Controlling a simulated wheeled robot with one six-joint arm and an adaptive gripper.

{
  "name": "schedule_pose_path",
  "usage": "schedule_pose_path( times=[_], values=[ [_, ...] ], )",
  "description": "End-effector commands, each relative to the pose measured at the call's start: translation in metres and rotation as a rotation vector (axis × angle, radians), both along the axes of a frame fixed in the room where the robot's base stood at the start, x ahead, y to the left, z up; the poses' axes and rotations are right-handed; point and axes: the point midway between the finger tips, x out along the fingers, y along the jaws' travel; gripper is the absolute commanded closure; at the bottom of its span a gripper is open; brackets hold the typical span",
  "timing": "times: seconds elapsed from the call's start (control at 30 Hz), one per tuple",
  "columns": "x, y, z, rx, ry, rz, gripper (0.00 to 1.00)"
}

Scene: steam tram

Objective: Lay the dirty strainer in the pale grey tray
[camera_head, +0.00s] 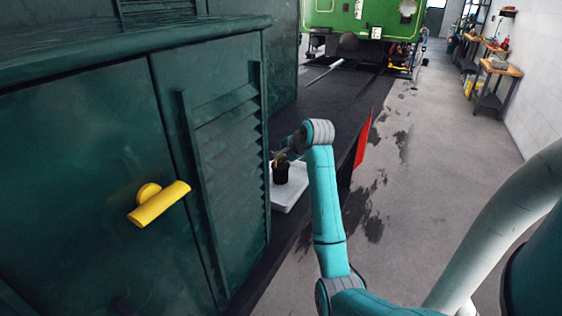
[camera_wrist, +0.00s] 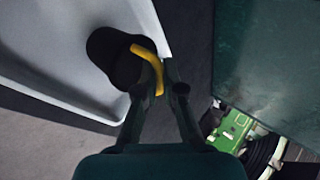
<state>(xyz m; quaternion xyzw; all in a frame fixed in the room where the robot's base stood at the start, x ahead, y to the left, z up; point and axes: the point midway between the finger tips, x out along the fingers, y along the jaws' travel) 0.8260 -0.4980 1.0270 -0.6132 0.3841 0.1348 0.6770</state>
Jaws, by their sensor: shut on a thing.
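The dirty strainer (camera_head: 281,174) is a dark, round cup with a yellow handle. In the head view it stands over the pale grey tray (camera_head: 290,196), beside the green cabinet. The wrist view shows the strainer's dark body (camera_wrist: 112,58) at the inner edge of the tray (camera_wrist: 50,45). My gripper (camera_wrist: 162,82) is shut on the strainer's yellow handle. In the head view my gripper (camera_head: 281,157) is small and partly hidden by the cabinet's edge. I cannot tell whether the strainer touches the tray.
A dark green cabinet (camera_head: 100,120) with a yellow handle (camera_head: 158,204) and louvres rises close to the left of my arm. The tray sits on a dark running board (camera_head: 330,100). A red panel (camera_head: 363,138) hangs at its edge. The grey floor on the right is open.

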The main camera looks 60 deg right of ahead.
Motion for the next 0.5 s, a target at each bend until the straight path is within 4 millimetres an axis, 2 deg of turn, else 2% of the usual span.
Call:
schedule_pose_path(
  times=[0.03,0.1,0.3,0.33,0.4,0.5],
  values=[
    [-0.0005,0.0005,-0.0090,0.002,0.002,0.000,1.00],
    [-0.0003,0.0002,-0.0148,0.001,0.001,-0.001,1.00],
    [-0.0002,0.0000,-0.0162,0.000,0.000,-0.001,1.00],
    [-0.0002,0.0000,-0.0166,0.001,0.001,-0.001,0.88],
    [-0.0002,0.0000,-0.0166,0.001,0.001,-0.001,0.70],
    [-0.0002,0.0000,-0.0164,0.001,0.001,-0.001,0.68]
  ],
)
